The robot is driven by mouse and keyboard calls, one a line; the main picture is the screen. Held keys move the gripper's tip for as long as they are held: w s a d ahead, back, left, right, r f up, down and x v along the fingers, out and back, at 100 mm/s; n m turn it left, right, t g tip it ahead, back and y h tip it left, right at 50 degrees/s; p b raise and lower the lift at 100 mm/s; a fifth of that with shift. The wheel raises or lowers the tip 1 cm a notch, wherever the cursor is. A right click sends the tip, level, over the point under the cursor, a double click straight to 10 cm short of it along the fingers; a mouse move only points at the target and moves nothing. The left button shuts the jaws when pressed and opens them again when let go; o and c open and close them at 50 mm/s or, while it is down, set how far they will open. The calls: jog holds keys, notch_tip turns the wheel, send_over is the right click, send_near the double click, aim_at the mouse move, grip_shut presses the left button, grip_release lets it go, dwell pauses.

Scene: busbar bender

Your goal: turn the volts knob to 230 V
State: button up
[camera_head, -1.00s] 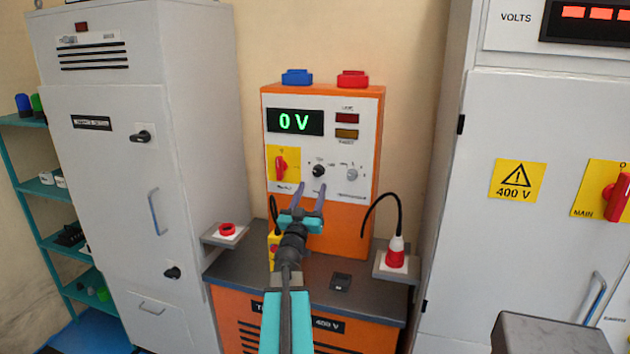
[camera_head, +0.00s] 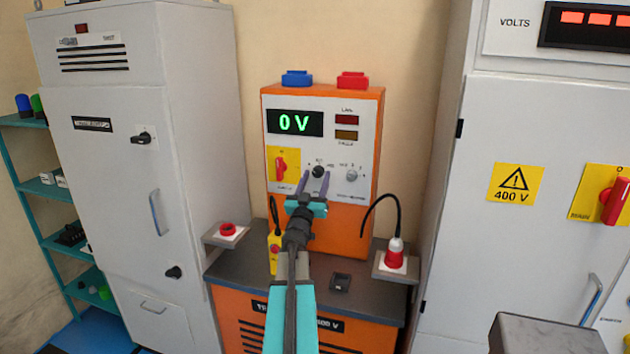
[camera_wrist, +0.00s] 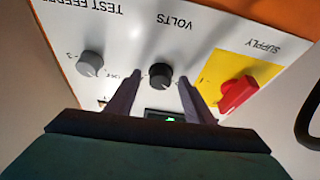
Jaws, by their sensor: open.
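The black volts knob (camera_head: 318,171) sits in the middle of the white panel on the orange test unit. In the wrist view the volts knob (camera_wrist: 161,76) lies under the upside-down VOLTS label, beyond and between my two fingertips. My gripper (camera_head: 314,176) is open and empty, pointing at the panel just below the knob in the head view. It also shows in the wrist view (camera_wrist: 160,75). I cannot tell whether the fingers touch the knob. The green display (camera_head: 295,122) reads 0 V. The knob's pointer is too small to read.
The red supply switch (camera_head: 281,165) on its yellow plate and the grey test feeder knob (camera_head: 352,174) flank the volts knob. A red plug (camera_head: 396,252) with a black cable stands at right. A yellow box (camera_head: 275,254) with a red button is at left. Cabinets stand on both sides.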

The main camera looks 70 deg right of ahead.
jog(key=c, duration=1)
jog(key=shift+a, duration=0.35)
jog(key=shift+c, duration=0.2)
jog(key=shift+d+r, duration=0.1)
jog(key=shift+d, duration=0.2)
